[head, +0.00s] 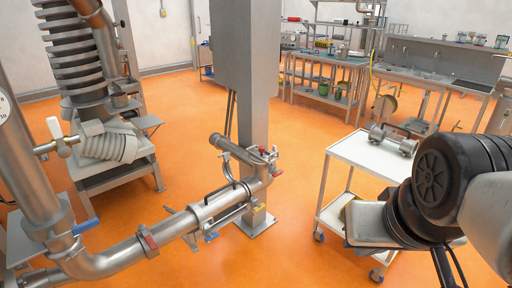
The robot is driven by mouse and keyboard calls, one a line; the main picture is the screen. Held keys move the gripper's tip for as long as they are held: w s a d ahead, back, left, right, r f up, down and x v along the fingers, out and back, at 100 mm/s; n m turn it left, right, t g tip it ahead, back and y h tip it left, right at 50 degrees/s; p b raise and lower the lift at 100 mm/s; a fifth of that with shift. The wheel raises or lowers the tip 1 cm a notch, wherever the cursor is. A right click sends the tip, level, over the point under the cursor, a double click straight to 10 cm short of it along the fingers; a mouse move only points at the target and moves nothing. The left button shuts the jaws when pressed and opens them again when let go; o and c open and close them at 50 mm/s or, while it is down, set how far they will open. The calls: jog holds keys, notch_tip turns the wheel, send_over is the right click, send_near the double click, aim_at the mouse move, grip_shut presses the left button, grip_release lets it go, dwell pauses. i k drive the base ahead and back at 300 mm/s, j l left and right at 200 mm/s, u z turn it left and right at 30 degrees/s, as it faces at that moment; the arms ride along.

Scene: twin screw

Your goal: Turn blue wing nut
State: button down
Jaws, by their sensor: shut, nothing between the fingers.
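A small blue part (211,237), which looks like the blue wing nut, sits under the horizontal steel pipe (215,207) in the lower middle of the head view. It is too small to make out its shape or how it is turned. A larger blue handle (85,226) sticks out from the pipework at lower left. My arm is at the right edge, well apart from both blue parts. I cannot make out my gripper's fingers in this view.
A grey column (252,120) stands behind the pipe. Red clamps (148,240) and a yellow part (258,207) are on the pipework. A white trolley (345,150) carrying a metal piece (393,140) stands at right. Orange floor is free between pipe and trolley.

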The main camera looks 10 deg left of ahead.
aim_at(210, 236)
jog(key=u, duration=1)
jog(key=i+j+z, duration=0.1)
jog(key=j+z, duration=0.2)
jog(key=j, duration=0.35)
jog(key=i+j+z, duration=0.1)
jog(key=k+j, duration=0.1)
jog(key=i+z, duration=0.35)
jog(key=i+j+z, duration=0.1)
jog(key=z, duration=0.3)
